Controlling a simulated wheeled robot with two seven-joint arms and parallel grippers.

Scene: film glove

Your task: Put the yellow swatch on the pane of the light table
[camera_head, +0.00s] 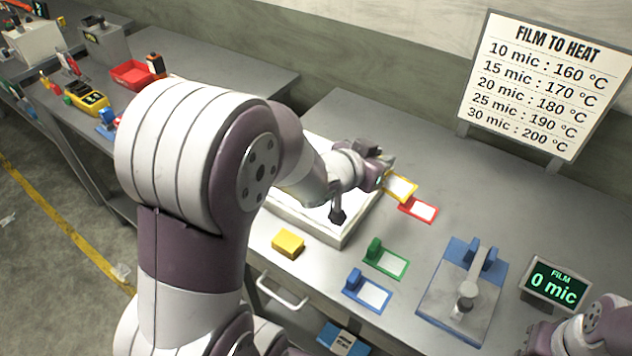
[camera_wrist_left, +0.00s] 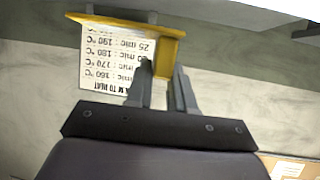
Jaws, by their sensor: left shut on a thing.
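The yellow swatch (camera_head: 402,188) is a yellow frame around a clear film, with a yellow grip block (camera_wrist_left: 168,50) that shows in the left wrist view. My left gripper (camera_head: 382,174) is shut on that block and holds the swatch to the right of the light table. The light table (camera_head: 348,236) is a pale box with a bright white pane (camera_head: 318,214). My left arm covers much of the pane. My right gripper (camera_head: 540,338) is only partly seen at the lower right, its jaws unclear.
A red swatch (camera_head: 419,210) lies just below the yellow one in the head view. Green (camera_head: 388,262) and blue (camera_head: 369,292) swatches lie nearer. A yellow block (camera_head: 288,243) sits before the light table. A gauge (camera_head: 465,290) and a display (camera_head: 556,284) stand right.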

